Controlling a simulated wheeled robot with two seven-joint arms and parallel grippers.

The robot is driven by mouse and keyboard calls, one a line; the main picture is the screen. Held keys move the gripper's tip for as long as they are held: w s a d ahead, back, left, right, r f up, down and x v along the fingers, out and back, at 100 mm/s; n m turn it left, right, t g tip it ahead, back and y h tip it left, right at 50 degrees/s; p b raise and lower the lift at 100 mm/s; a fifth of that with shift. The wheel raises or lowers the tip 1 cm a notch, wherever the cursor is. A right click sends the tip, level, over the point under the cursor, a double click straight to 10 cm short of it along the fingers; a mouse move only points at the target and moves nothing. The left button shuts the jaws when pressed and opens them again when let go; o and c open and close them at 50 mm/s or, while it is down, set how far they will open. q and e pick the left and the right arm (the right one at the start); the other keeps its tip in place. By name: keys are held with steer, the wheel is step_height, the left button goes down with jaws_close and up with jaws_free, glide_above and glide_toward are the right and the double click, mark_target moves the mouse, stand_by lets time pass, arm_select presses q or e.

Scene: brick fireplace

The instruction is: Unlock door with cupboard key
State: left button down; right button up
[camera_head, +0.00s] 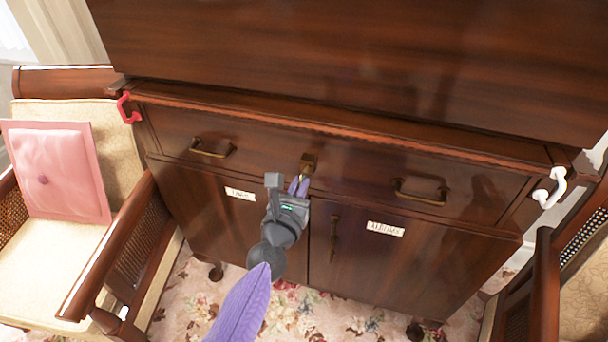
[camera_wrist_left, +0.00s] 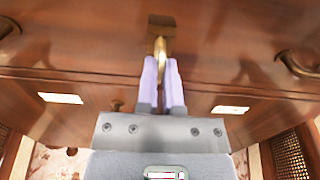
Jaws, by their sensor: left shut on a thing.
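The cupboard (camera_head: 420,265) is dark glossy wood with two lower doors and a wide drawer band above them. A small brass lock block (camera_head: 308,160) sits at the middle of that band and also shows in the left wrist view (camera_wrist_left: 161,24). My left gripper (camera_head: 299,186) has pale purple fingers shut on a thin brass key (camera_wrist_left: 160,52). The key points at the lock block and its far end meets or overlaps it in the wrist view. I cannot tell how deep it sits. The gripper hides part of the left door. My right gripper is not in view.
Brass drawer handles (camera_head: 211,148) (camera_head: 421,190) flank the lock. White labels (camera_head: 385,229) mark the doors. A chair with a pink cushion (camera_head: 62,172) stands left; another chair stands right.

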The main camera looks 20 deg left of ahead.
arm_select(q)
steer(key=shift+s, duration=0.25)
steer(key=shift+s, duration=0.7)
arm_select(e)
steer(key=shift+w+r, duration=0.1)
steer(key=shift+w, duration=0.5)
arm_select(q)
steer(key=shift+s, duration=0.35)
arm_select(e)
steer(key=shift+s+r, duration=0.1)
arm_select(q)
steer(key=shift+s+a, duration=0.1)
steer(key=shift+s, duration=0.2)
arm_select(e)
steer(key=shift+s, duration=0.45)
arm_select(q)
steer(key=shift+s+p, duration=0.3)
steer(key=shift+s, duration=0.1)
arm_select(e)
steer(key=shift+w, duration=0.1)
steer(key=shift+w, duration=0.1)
